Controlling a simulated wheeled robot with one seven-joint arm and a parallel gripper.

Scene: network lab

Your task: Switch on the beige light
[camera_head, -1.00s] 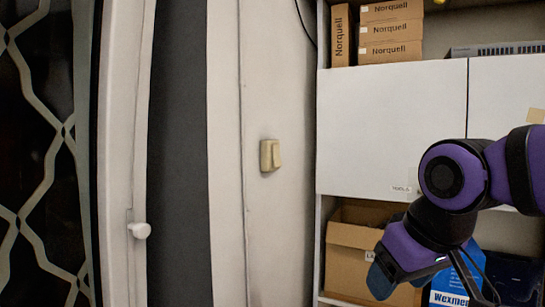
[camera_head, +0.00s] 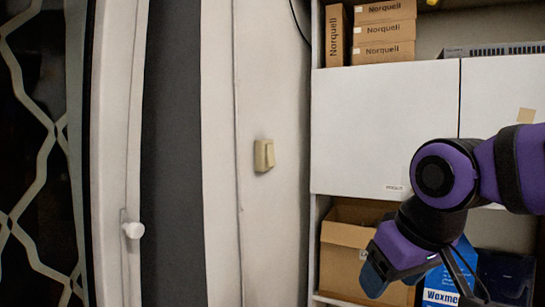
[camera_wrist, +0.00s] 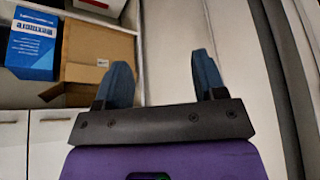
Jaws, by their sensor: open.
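The beige light switch (camera_head: 264,156) is mounted on the pale wall left of the cabinet in the head view. It is a small upright block with a rocker face. My gripper (camera_head: 369,277) is low and to the right of the switch, in front of the lower shelves and well apart from it. In the wrist view my gripper (camera_wrist: 163,80) shows two blue fingers spread apart with nothing between them. The switch does not show clearly in the wrist view.
A white cabinet (camera_head: 384,125) stands right of the switch, with Norquell boxes (camera_head: 384,31) on top. An open cardboard box (camera_head: 344,255) and a blue box (camera_head: 440,285) sit on the lower shelf. A white door knob (camera_head: 134,230) is at left. The wall around the switch is clear.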

